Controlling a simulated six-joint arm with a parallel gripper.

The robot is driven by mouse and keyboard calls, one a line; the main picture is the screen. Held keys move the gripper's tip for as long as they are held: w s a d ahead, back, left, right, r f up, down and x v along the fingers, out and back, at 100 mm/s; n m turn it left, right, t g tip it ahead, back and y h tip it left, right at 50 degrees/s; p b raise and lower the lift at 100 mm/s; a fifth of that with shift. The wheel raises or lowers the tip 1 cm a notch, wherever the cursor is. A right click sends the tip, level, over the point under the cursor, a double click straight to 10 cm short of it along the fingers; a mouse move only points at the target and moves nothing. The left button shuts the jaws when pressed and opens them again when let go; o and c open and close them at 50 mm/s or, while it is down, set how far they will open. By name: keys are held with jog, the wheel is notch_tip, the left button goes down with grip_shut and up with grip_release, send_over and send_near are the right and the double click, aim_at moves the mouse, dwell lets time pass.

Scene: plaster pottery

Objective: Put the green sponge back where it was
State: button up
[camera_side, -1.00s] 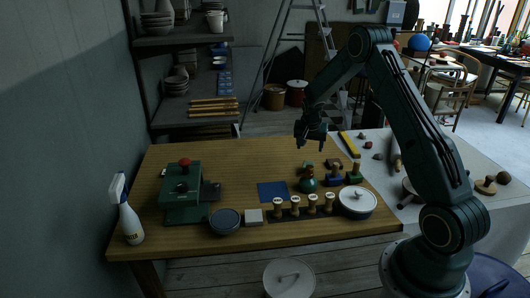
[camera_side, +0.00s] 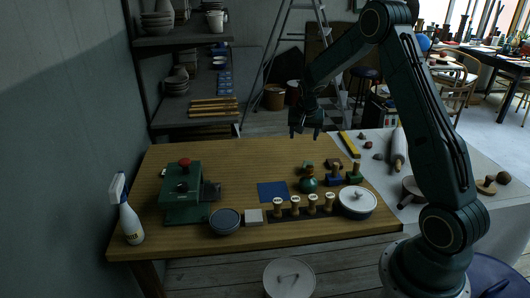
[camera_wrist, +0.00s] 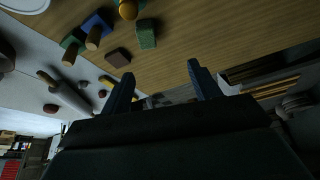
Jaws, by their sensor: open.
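In the wrist view the sponge (camera_wrist: 146,36) is a speckled green block near the top, beyond my fingertips. A brown block (camera_side: 334,163) lies just right of it and also shows in the wrist view (camera_wrist: 118,57). My gripper (camera_side: 306,132) hangs above the table's far edge, well above the sponge and apart from it. Its two fingers in the wrist view (camera_wrist: 162,80) are spread with nothing between them.
The table's far middle is clear.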

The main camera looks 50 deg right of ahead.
jog(key=s+a+r+n+t+y, duration=0.1)
jog(key=s+a+r+n, duration=0.25)
jog(key=a+r, duration=0.55)
jog(key=s+a+r+n+t+y, duration=0.1)
jog(key=s+a+r+n, duration=0.1)
jog(key=s+a+r, duration=0.5)
jog(key=s+a+r+n+t+y, duration=0.1)
jog(key=s+a+r+n, duration=0.2)
jog(key=s+a, duration=1.1)
jog(key=s+n, duration=0.3)
jog(key=shift+s+r+y, duration=0.2)
jog(key=shift+s+y, duration=0.1)
jog(key=shift+y, duration=0.1)
